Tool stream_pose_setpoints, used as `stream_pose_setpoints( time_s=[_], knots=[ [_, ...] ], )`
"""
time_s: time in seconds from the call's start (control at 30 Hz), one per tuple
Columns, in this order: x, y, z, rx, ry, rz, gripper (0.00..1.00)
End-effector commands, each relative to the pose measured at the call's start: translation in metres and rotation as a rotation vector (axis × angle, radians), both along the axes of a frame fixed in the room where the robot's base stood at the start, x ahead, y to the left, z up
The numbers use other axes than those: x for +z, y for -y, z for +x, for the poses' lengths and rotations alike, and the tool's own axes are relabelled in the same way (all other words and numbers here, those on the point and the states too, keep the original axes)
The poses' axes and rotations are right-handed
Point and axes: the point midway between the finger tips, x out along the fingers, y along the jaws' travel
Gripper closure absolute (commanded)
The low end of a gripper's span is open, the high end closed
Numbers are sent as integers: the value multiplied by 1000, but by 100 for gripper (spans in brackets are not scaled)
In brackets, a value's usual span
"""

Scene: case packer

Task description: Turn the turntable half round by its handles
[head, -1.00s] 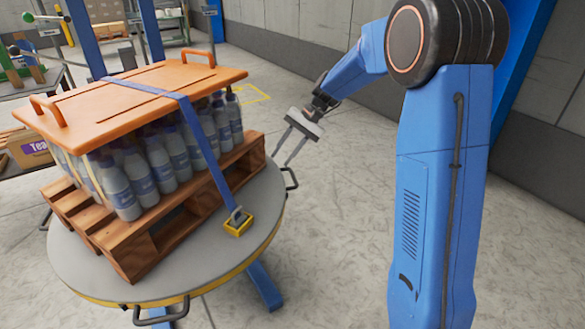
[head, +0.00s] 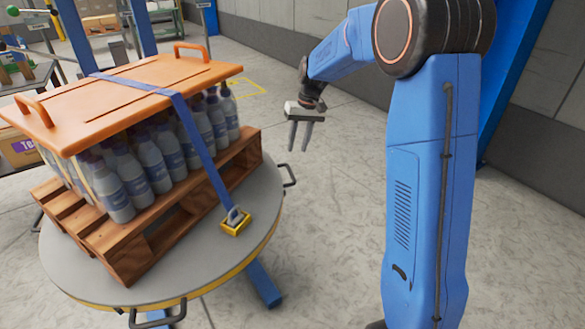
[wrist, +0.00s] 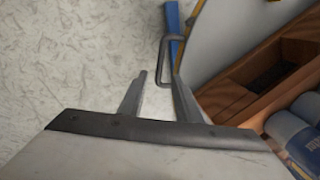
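The round grey turntable (head: 190,264) with a yellow edge fills the lower left of the head view. It carries a wooden pallet (head: 128,262) of bottles. Dark bar handles stick out from its rim: one at the right (head: 291,174), one at the front (head: 158,318), and one partly hidden at the left. My gripper (head: 299,149) is open and empty, fingers pointing down, above the right handle and apart from it. In the wrist view, my fingers (wrist: 160,92) show a gap between them, and a handle (wrist: 163,62) appears just beyond the fingertips.
An orange lid (head: 130,88) with two grips lies over the bottles (head: 152,168), held by a blue strap (head: 193,135) with a yellow buckle (head: 235,223). Blue posts and a bench with a box stand behind. The floor right of the turntable is clear.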

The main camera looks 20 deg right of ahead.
Motion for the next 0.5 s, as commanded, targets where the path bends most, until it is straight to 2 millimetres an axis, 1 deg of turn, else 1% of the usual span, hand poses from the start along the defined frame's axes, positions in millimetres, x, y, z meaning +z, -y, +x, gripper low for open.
stream_pose_setpoints(
  time_s=[0.1, 0.3, 0.5],
  knots=[
    [-22, -5, -1, 0, -3, 1, 69],
    [-56, -12, -1, -1, -2, 1, 69],
    [-84, -17, -1, -1, -2, 1, 69]
  ],
)
